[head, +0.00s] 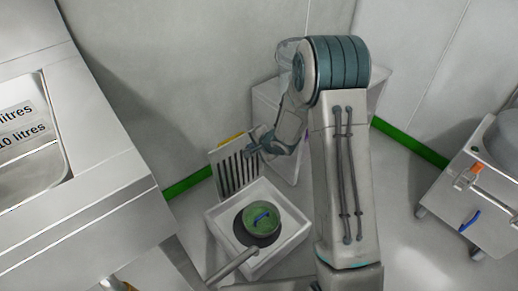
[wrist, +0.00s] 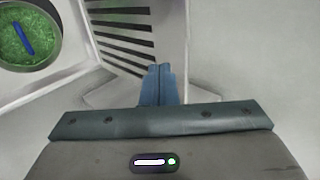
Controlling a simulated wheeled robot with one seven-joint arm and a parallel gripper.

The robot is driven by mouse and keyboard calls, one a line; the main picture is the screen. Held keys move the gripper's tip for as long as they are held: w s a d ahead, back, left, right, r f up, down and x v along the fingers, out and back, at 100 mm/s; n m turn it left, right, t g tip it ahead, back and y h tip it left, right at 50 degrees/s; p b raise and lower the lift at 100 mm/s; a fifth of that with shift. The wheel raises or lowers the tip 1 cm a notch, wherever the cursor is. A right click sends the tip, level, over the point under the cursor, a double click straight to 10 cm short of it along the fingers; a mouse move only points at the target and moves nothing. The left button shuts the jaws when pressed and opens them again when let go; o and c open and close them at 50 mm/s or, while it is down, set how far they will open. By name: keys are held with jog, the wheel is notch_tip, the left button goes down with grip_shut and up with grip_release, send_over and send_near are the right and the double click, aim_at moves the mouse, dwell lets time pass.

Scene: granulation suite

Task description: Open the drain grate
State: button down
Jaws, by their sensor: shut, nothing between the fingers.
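The drain grate (head: 235,170) is a slotted light panel standing raised, close to upright, at the back edge of a square white basin (head: 217,218). In the wrist view its dark slots (wrist: 122,35) show at the top, just beyond the fingers. Inside the basin is a round green piece (head: 262,220) with a blue bar handle; it also shows at the upper left of the wrist view (wrist: 25,45). My gripper (head: 254,150) is at the grate's upper right edge. In the wrist view my blue fingers (wrist: 160,78) are together and empty. Whether they touch the grate is unclear.
A steel cabinet (head: 100,190) with a labelled sink fills the left. A grey pipe (head: 232,266) reaches into the basin from the front. A pale box (head: 268,98) stands behind my arm. A wheeled cart (head: 480,200) stands at the right, with clear floor before it.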

aim_at(239, 141)
jog(key=shift+w+a+f+b, duration=0.25)
jog(key=shift+w+a, duration=0.25)
jog(key=shift+w, duration=0.3)
jog(key=shift+w+a+f+b, duration=0.3)
jog(key=shift+w+a, duration=0.25)
jog(key=shift+w, duration=0.2)
jog(key=shift+w+a+f+b, duration=0.25)
jog(key=shift+w+a, duration=0.25)
jog(key=shift+w, duration=0.3)
jog(key=shift+r, duration=0.1)
